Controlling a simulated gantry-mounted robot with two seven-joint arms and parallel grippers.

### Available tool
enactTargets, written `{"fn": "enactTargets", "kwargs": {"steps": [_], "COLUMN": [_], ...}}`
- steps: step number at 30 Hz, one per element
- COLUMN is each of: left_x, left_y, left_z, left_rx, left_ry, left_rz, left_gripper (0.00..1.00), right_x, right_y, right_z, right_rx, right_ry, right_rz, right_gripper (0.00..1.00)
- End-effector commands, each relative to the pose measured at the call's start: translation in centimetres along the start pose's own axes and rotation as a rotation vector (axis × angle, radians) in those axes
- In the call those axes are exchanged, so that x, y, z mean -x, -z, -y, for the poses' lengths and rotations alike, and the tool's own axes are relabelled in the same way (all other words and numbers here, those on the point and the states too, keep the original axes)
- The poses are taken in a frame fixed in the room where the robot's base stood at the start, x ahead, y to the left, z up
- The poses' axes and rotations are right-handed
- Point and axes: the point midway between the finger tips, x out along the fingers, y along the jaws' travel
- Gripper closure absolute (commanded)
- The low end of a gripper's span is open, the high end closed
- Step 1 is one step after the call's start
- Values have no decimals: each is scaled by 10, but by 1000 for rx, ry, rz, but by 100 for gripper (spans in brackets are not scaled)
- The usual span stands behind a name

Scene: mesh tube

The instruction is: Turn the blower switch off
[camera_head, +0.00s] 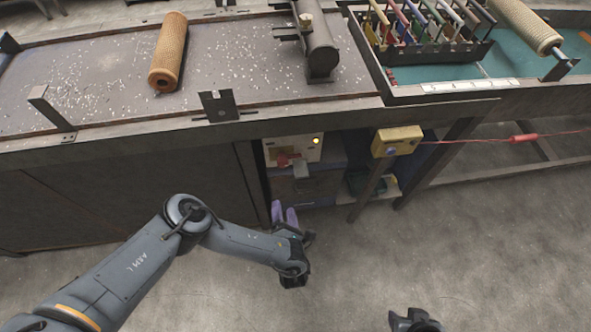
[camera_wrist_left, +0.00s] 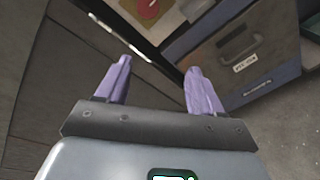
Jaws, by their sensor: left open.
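A pale switch panel (camera_head: 303,150) stands under the table in the head view, with a red switch (camera_head: 287,159) and a lit yellow lamp (camera_head: 316,141). The red switch also shows at the top edge of the left wrist view (camera_wrist_left: 150,10), partly cut off. No label naming the blower is legible. My left gripper (camera_head: 284,209) is open, with two purple fingers apart and nothing between them. It is below the panel and apart from it; its fingers also show in the left wrist view (camera_wrist_left: 158,66).
A grey labelled drawer unit (camera_wrist_left: 240,48) is beside the panel's lower side. A yellow box (camera_head: 397,140) with a red cable hangs by the table leg. The table edge (camera_head: 190,132) overhangs the panel. The floor (camera_head: 450,240) is clear.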

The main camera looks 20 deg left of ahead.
Motion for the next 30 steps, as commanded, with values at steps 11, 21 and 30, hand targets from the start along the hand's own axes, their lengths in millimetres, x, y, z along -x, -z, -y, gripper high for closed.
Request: {"fn": "enactTargets", "kwargs": {"steps": [11, 21, 30], "left_x": [-61, -107, -149], "left_y": [-43, -48, -51], "left_z": [-13, -18, -22], "left_rx": [54, 56, 56], "left_ry": [-103, -107, -105], "left_rz": [90, 92, 91], "left_gripper": [33, 33, 33], "right_x": [-44, -60, -76], "right_y": [-19, -23, -27], "right_z": [11, 6, 6], "right_rx": [-13, -3, 0], "right_ry": [22, 8, 6], "right_rz": [11, 6, 5], "right_gripper": [57, 57, 57]}}
